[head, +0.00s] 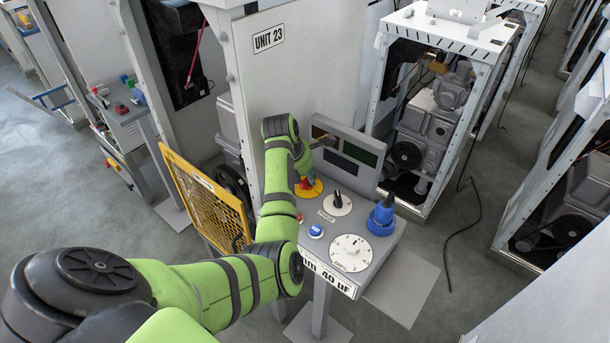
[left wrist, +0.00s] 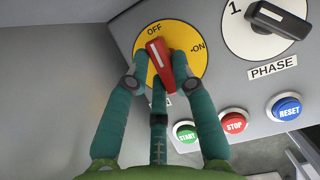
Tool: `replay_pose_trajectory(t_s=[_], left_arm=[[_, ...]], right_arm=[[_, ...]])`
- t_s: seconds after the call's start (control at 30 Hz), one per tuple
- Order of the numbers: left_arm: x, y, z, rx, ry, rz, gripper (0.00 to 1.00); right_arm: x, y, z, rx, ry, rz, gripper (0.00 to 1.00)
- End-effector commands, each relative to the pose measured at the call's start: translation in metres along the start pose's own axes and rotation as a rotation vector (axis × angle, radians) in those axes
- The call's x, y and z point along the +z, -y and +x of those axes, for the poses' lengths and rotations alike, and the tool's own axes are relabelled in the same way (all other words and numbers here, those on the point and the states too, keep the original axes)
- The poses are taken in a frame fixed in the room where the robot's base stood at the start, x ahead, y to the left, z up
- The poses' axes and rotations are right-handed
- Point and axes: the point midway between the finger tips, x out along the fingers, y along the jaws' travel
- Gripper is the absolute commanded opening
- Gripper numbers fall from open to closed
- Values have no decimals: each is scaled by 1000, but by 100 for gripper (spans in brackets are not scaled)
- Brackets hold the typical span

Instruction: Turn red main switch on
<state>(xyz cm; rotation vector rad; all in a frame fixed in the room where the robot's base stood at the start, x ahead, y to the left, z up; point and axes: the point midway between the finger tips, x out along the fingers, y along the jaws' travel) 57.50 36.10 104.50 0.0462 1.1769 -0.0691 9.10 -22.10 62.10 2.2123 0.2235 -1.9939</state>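The red main switch (head: 306,183) sits on a yellow disc on the sloped panel of the unit. In the left wrist view the red handle (left wrist: 160,62) stands on the yellow disc (left wrist: 185,38), which is marked OFF at the top and ON at the right. The handle's white line points up towards OFF. My left gripper (left wrist: 160,68) has a fingertip close against each side of the handle, with a third finger below it. In the head view the left gripper (head: 303,172) is partly hidden by my green arm. My right gripper is in neither view.
The panel also holds a black phase knob (head: 338,200), a white numbered dial (head: 351,253) and a blue plug (head: 382,215). Green START (left wrist: 186,132), red STOP (left wrist: 233,123) and blue RESET (left wrist: 286,108) buttons lie below the disc. A yellow mesh guard (head: 203,198) stands left.

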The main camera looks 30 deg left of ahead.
Motion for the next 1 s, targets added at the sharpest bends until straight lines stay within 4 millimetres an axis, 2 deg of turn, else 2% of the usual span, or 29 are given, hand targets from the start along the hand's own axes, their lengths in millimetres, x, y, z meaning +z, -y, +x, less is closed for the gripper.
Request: replay_pose_trajectory(t_s=[0.2, 0.5, 0.8, 0.83, 0.87, 1.0], left_arm=[[0, 0, 0, -18, -2, 41, 0], [2, -1, 1, -99, 0, 238, 0], [2, 0, 1, -103, 1, 247, 0], [2, 0, 1, -103, 1, 247, 37], [2, 0, 1, -103, 1, 247, 49], [2, 0, 1, -103, 1, 247, 49]], right_arm=[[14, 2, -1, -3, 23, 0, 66], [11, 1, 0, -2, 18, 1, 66], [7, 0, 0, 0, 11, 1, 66], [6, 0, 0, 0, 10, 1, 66], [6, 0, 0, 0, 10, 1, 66], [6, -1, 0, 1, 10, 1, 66]])
